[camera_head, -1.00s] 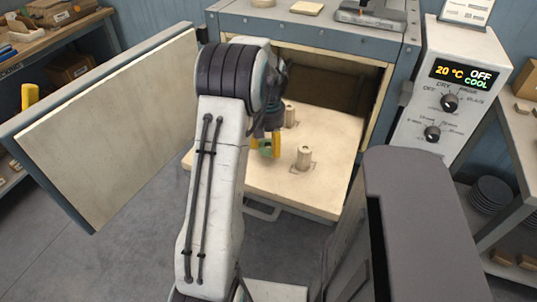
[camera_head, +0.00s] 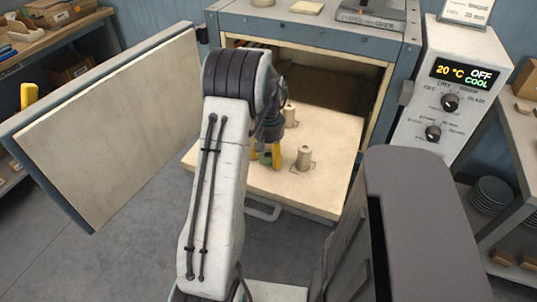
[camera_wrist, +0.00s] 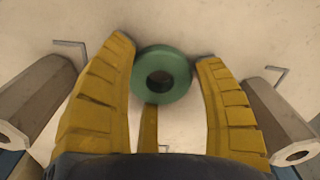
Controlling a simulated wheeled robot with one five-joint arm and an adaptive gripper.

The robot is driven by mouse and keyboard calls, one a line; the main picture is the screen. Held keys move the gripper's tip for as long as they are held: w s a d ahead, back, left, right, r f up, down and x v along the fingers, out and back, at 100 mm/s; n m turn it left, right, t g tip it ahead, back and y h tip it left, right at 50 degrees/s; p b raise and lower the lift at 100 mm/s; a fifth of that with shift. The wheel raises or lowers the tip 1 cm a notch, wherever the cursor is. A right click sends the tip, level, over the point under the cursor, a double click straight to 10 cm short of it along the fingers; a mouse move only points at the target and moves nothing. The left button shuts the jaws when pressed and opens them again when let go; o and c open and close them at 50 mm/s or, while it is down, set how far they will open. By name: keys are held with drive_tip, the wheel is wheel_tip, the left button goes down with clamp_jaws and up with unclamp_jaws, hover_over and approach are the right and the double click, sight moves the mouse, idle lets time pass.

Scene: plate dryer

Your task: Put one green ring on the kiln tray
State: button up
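The green ring (camera_wrist: 162,74) lies flat between my gripper's yellow fingers in the wrist view, and appears to rest on the cream kiln tray (camera_head: 325,190). Its hole faces the camera. My gripper (camera_wrist: 170,60) is open around it. The left finger is at or very near the ring's edge, and a gap shows at the right finger. In the head view the ring (camera_head: 265,158) is small and partly hidden by the fingers. The tray sticks out of the open kiln.
Posts stand on the tray, one right of my gripper (camera_head: 304,158) and one behind (camera_head: 290,116). The open kiln door (camera_head: 110,120) is at left. The control box (camera_head: 455,90) at right reads 20 °C, OFF, COOL.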

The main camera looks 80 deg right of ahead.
sight(268, 155)
drive_tip(key=shift+o, duration=1.3)
wheel_tip(268, 155, up, 12)
drive_tip(key=p, duration=0.1)
drive_tip(key=shift+r, duration=0.2)
drive_tip(key=w+a+r+n+t+h, duration=0.1)
drive_tip(key=w+a+r+n, duration=0.25)
drive_tip(key=w+a, duration=0.75)
drive_tip(key=w+a+r+n, duration=0.35)
drive_tip(key=w+a, duration=0.55)
drive_tip(key=w, duration=0.4)
drive_tip(key=w+a+n+t, duration=0.15)
drive_tip(key=a+n, duration=0.25)
drive_tip(key=a, duration=0.9)
drive_tip(key=s+a+f+n, duration=0.1)
drive_tip(key=s+a+n, duration=0.1)
drive_tip(key=a, duration=0.4)
drive_tip(key=s+a+f+n+y, duration=0.1)
drive_tip(key=s+a+n, duration=0.2)
drive_tip(key=a, duration=0.3)
drive_tip(key=shift+a+f+t, duration=0.3)
drive_tip(key=shift+f+t, duration=0.05)
drive_tip(key=shift+f, duration=0.05)
